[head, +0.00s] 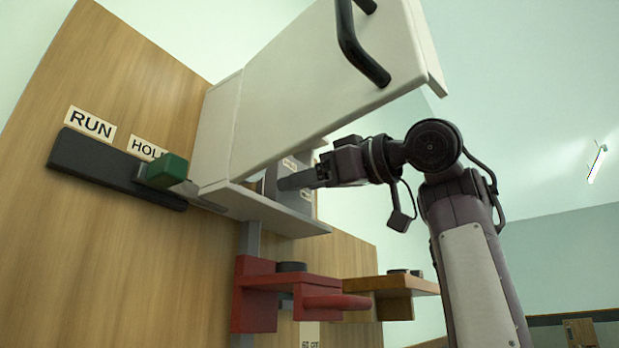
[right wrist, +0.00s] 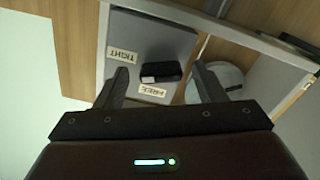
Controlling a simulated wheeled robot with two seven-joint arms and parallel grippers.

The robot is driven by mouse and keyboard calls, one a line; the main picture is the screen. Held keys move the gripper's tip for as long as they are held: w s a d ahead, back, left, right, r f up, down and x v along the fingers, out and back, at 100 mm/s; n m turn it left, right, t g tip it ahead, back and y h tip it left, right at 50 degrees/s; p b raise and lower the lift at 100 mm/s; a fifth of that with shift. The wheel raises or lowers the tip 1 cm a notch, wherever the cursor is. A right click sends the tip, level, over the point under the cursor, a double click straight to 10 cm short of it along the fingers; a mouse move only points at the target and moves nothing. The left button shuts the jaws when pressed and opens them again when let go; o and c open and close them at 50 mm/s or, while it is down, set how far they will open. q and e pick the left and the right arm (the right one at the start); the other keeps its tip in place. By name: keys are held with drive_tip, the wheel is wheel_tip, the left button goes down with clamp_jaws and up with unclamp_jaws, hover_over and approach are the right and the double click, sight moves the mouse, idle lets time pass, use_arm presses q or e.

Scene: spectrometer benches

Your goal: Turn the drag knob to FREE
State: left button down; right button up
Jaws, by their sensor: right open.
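The drag knob (right wrist: 163,71) is a small black block with a white mark on its left end, on a grey panel (right wrist: 130,25) in the right wrist view. The TIGHT label (right wrist: 123,55) is left of it and the FREE label (right wrist: 153,90) just below; both read upside down. The white mark faces left, between the two labels. My right gripper (right wrist: 161,68) is open, its fingers on either side of the knob, apart from it in the picture. In the head view my right gripper (head: 283,184) reaches under the raised white cover; the knob is hidden there. My left gripper is not in view.
The white cover (head: 320,80) with a black handle hangs over my right gripper. Red (head: 255,285) and wooden (head: 385,284) brackets are below. A round pale disc (right wrist: 228,78) is beside the right finger.

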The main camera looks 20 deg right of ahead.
drive_tip(key=shift+w+a, duration=0.1)
drive_tip(key=shift+w, duration=0.05)
drive_tip(key=c, duration=0.5)
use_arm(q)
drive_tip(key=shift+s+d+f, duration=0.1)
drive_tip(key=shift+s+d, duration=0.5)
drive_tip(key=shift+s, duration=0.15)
use_arm(e)
drive_tip(key=c, duration=0.5)
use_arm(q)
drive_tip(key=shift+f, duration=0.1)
use_arm(e)
drive_tip(key=shift+n, duration=0.3)
drive_tip(key=n, duration=0.9)
drive_tip(key=shift+n+p, duration=0.3)
drive_tip(key=shift+p, duration=0.05)
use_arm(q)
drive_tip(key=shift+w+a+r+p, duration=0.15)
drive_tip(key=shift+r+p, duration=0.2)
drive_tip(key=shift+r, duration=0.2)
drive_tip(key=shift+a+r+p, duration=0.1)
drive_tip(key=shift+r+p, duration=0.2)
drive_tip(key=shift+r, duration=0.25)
use_arm(e)
drive_tip(key=shift+w+a+f+n, duration=0.1)
drive_tip(key=shift+n, duration=1.6)
drive_tip(key=shift+f, duration=0.1)
